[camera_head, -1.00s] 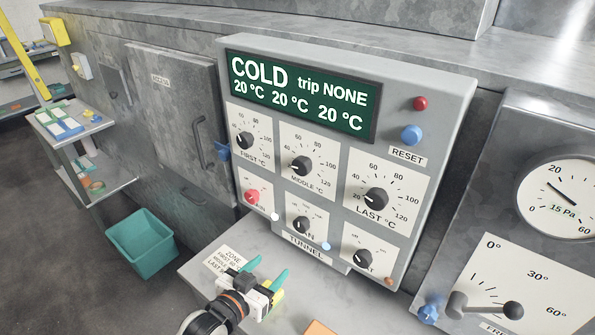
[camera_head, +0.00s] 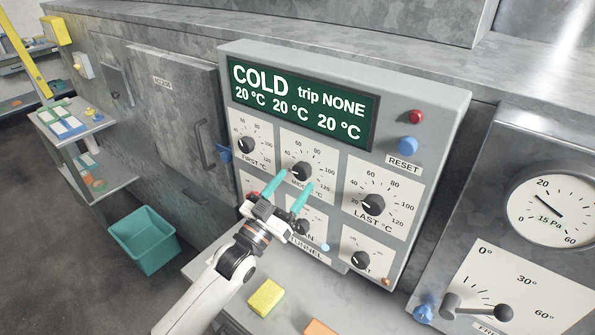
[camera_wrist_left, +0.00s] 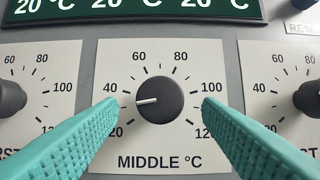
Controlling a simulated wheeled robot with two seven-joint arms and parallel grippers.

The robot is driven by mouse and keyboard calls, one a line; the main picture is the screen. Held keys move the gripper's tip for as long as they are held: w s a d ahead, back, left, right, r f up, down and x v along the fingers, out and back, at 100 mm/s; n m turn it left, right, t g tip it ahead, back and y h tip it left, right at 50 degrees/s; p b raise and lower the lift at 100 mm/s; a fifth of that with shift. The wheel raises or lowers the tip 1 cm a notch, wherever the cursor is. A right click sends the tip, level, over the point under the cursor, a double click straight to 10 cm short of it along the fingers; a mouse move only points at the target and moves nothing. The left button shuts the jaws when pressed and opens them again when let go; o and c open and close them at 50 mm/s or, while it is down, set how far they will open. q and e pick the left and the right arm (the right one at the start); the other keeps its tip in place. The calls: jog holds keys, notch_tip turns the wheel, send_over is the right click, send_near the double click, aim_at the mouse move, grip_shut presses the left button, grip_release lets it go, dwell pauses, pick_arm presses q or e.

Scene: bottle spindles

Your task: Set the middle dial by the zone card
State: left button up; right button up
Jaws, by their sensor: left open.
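The middle dial (camera_head: 301,171) is a black knob on a white plate in the panel's upper row. In the left wrist view the middle dial (camera_wrist_left: 160,100) has its white pointer turned left, between the 20 and 40 marks and nearer 40. My left gripper (camera_head: 297,179) is open, its teal fingers on either side of the dial with gaps; it holds nothing. The zone card is hidden behind my left arm. The display (camera_head: 303,103) reads COLD, trip NONE, 20 °C three times. My right gripper is not in view.
The FIRST dial (camera_head: 245,145) and LAST dial (camera_head: 373,205) flank the middle one, with smaller knobs below. A red button (camera_head: 416,117) and blue RESET button (camera_head: 408,146) are at the right. A yellow block (camera_head: 266,297) lies on the ledge below.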

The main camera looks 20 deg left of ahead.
aim_at(302, 170)
pick_arm(q)
jog(key=shift+x, duration=1.3)
jog(key=shift+c, duration=0.6)
jog(key=c, duration=0.9)
